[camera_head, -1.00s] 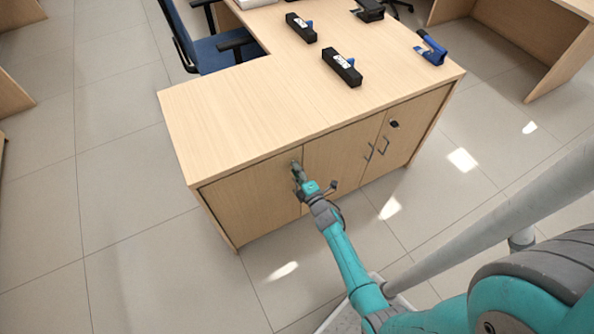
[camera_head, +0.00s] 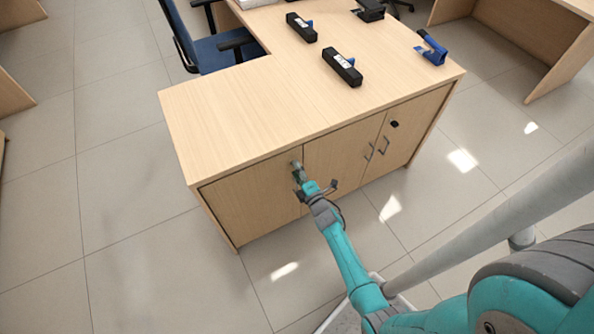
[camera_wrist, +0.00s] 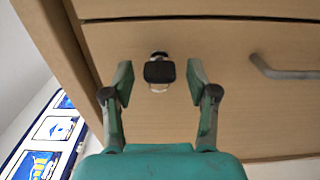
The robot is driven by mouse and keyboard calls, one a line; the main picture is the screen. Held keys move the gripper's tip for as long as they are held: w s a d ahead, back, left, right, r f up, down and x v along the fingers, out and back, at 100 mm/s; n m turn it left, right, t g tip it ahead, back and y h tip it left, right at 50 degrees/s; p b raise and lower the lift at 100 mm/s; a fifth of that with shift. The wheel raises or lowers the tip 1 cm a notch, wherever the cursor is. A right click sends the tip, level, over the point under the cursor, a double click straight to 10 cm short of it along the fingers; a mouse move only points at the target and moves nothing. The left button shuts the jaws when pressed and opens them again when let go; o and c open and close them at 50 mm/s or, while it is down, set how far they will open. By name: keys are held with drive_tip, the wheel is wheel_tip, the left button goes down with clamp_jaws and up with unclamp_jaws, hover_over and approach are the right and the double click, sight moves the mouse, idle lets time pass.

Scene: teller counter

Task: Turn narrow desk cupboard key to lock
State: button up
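The key (camera_wrist: 159,72) has a black bow and sits in a round lock (camera_wrist: 159,54) on the wooden cupboard door (camera_wrist: 240,115). In the wrist view, my gripper (camera_wrist: 159,75) is open, with one finger on each side of the bow. A gap shows between each finger and the key, so neither touches it. In the head view, my gripper (camera_head: 298,172) is at the desk front, near the upper edge of the left door (camera_head: 250,195). It hides the key and lock there.
A grey handle (camera_wrist: 285,70) is right of the key in the wrist view. The wooden desktop (camera_head: 230,110) overhangs the doors. Black holders (camera_head: 342,67) stand on the desktop. The floor in front is clear.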

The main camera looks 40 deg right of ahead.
drive_tip(key=v, duration=1.2)
idle(0.4)
drive_tip(key=s+a+r+m+g+y, duration=0.1)
drive_tip(key=s+a+r+m, duration=0.35)
drive_tip(key=s+a, duration=0.3)
drive_tip(key=s+a+r+m+y, duration=0.1)
drive_tip(key=s+a+r+m, duration=0.2)
drive_tip(key=s+a+r, duration=0.35)
drive_tip(key=s+a+r+m+y, duration=0.1)
drive_tip(key=s+a+r+m, duration=0.2)
drive_tip(key=s+r, duration=0.4)
drive_tip(key=s+a+r+m+g+y, duration=0.1)
drive_tip(key=s+a+r+m+y, duration=0.1)
drive_tip(key=s+r, duration=0.5)
drive_tip(key=shift+a+r+m+g, duration=0.3)
drive_tip(key=shift+a+r+m, duration=0.2)
drive_tip(key=shift+r+m, duration=0.6)
